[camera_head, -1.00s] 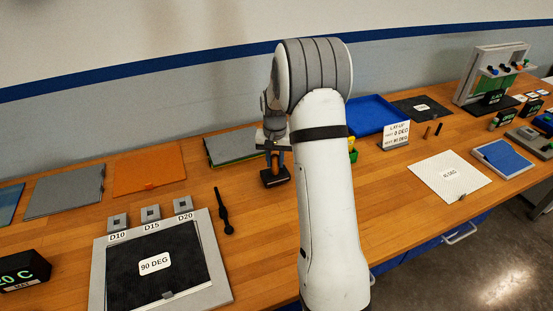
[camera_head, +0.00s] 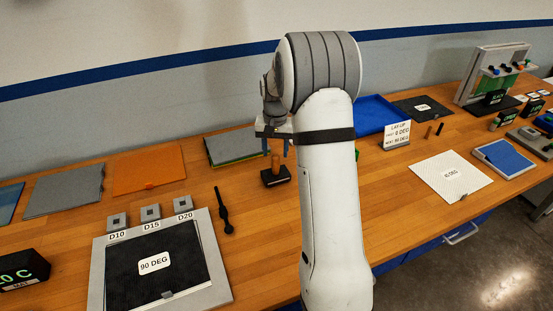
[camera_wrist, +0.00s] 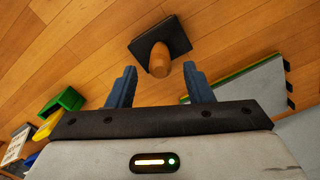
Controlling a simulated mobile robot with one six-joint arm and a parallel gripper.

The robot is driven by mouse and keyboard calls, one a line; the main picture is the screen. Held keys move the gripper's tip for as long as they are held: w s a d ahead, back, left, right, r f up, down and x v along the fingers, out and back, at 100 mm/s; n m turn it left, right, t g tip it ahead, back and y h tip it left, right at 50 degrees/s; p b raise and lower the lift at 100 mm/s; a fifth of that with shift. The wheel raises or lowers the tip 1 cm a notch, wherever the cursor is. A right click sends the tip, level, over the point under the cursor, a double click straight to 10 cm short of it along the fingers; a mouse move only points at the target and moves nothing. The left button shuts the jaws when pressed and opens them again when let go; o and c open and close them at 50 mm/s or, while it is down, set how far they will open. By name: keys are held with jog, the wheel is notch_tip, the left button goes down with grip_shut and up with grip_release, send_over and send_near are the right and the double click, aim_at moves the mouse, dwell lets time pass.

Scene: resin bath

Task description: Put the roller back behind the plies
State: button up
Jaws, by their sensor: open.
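The roller (camera_head: 276,166), with an upright wooden handle on a dark block, stands on the wooden bench behind and right of the ply plate. Its handle (camera_wrist: 159,60) and dark block also show in the wrist view. My gripper (camera_head: 277,149) is open and empty, just above the handle. In the wrist view its two blue fingers (camera_wrist: 160,78) are apart, with the handle beyond and between them. A black ply (camera_head: 155,264) labelled 90 DEG lies on a grey plate (camera_head: 220,287). A white ply (camera_head: 440,171) lies at the right; its label is hard to read.
A dark slim tool (camera_head: 224,210) lies between plate and roller. A grey sheet with green edge (camera_head: 235,147) lies behind left of the roller. An orange sheet (camera_head: 148,170), blue tray (camera_head: 372,115) and lay-up sign (camera_head: 397,135) stand around. My arm hides the bench right of the roller.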

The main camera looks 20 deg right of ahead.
notch_tip(320, 180, up, 7)
jog(key=s+a+r+n+t, duration=0.1)
jog(key=s+a+r, duration=0.2)
jog(key=s, duration=0.3)
jog(key=s+a+r+n, duration=0.1)
jog(key=s+a+r, duration=0.3)
jog(key=s, duration=0.3)
jog(key=s+a+f+n+t, duration=0.1)
jog(key=s+a, duration=0.1)
jog(key=s, duration=0.7)
jog(key=s+a+f+n+t, duration=0.1)
jog(key=s+a+f+n, duration=0.1)
jog(key=s, duration=0.6)
jog(key=shift+s+a+b, duration=0.3)
jog(key=shift+s+a, duration=0.05)
jog(key=shift+a, duration=0.05)
